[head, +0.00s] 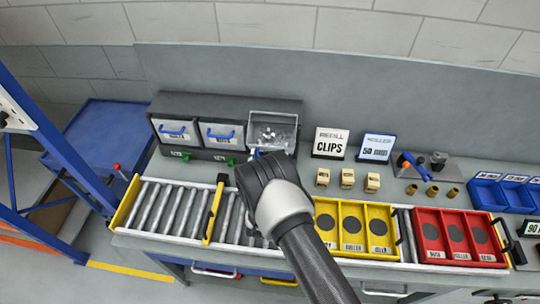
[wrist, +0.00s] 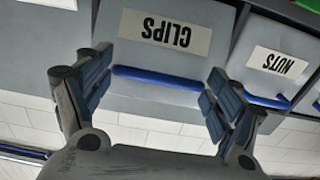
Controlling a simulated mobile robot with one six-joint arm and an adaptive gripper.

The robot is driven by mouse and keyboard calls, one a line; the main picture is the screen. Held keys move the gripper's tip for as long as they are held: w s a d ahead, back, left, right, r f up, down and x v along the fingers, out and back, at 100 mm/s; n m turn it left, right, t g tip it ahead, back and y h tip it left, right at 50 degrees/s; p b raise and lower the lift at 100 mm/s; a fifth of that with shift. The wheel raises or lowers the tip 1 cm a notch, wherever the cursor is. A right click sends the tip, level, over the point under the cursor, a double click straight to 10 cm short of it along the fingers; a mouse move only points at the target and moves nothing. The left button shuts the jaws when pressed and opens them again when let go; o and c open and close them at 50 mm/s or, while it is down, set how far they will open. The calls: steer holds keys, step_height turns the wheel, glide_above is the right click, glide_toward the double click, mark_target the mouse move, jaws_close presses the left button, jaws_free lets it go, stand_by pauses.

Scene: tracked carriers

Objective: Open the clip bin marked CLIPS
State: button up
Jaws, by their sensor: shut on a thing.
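The grey clip bin (wrist: 210,50) carries a white CLIPS label (wrist: 165,32), upside down in the wrist view, and a long blue handle (wrist: 155,78). My gripper (wrist: 157,84) has a finger at each end of this handle and is shut on it. In the head view, my gripper (head: 262,160) is in front of the right-hand bin (head: 288,121) of the dark cabinet. That bin's top shows open, with small light pieces inside. My gripper hides most of its front there.
Two closed bins with blue handles (head: 174,131) (head: 221,134) stand to the left. A REFILL CLIPS sign (head: 331,142) stands to the right. A roller conveyor (head: 165,208) with yellow (head: 334,212) and red (head: 441,220) trays runs along the front, under my arm.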

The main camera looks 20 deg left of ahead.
steer(key=shift+s+d+f+b, duration=0.15)
steer(key=shift+s+f+b, duration=0.15)
steer(key=shift+f, duration=0.25)
steer(key=shift+s+d+f+b, duration=0.1)
steer(key=shift+s+f+b, duration=0.2)
steer(key=shift+f, duration=0.25)
steer(key=o, duration=1.2)
steer(key=shift+w, duration=0.1)
steer(key=shift+o, duration=1.1)
steer(key=shift+w+a, duration=0.1)
steer(key=shift+w, duration=0.05)
steer(key=shift+r, duration=0.2)
